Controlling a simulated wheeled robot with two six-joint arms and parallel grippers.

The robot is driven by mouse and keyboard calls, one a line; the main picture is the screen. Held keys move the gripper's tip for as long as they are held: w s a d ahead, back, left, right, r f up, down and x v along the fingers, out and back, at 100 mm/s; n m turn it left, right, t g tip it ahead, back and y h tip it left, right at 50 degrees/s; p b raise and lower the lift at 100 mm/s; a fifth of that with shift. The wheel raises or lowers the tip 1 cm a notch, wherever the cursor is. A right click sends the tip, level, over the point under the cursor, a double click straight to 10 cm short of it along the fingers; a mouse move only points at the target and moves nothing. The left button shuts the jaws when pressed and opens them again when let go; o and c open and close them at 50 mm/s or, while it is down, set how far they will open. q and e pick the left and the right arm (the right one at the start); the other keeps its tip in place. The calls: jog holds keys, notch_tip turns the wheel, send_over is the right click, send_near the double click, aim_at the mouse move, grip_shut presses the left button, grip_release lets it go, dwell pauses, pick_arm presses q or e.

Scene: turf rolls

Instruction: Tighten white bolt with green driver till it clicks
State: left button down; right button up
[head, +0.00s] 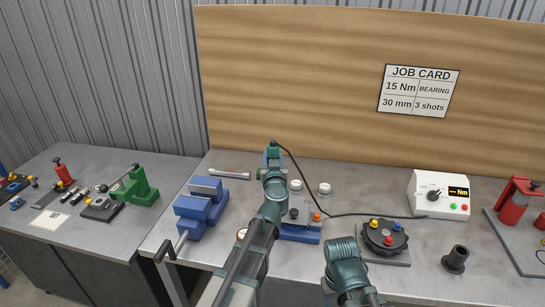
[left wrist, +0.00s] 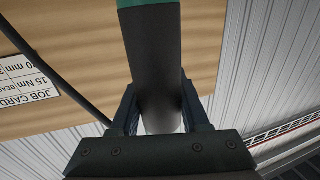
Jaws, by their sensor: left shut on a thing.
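My left gripper (head: 273,172) is shut on the green driver (head: 273,152), which stands upright above the bench with a black cord from its top. In the left wrist view the driver (left wrist: 152,50) is a dark cylinder with a green band, between the fingers of the left gripper (left wrist: 160,118). A blue fixture (head: 301,237) with a grey top and an orange knob sits just right of my left arm, partly hidden by it. Two white round-topped pieces (head: 324,188) (head: 296,185) stand behind it; I cannot tell which piece is the white bolt. My right arm shows at the lower middle; its gripper is out of sight.
A blue vise (head: 199,206) stands left of my arm, with a wrench (head: 229,173) behind it. A black dial (head: 385,236) with coloured knobs, a dark cup (head: 456,259) and a white Nm controller (head: 440,195) stand to the right. The cord crosses the bench.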

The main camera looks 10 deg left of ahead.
jog(key=shift+f+b, duration=1.2)
jog(key=shift+f, duration=0.3)
jog(key=shift+f+b, duration=0.6)
jog(key=shift+b, duration=0.05)
dwell(1.9)
jog(key=shift+r, duration=0.1)
dwell(0.4)
notch_tip(320, 180, up, 7)
jog(key=p, duration=0.7)
dwell(0.3)
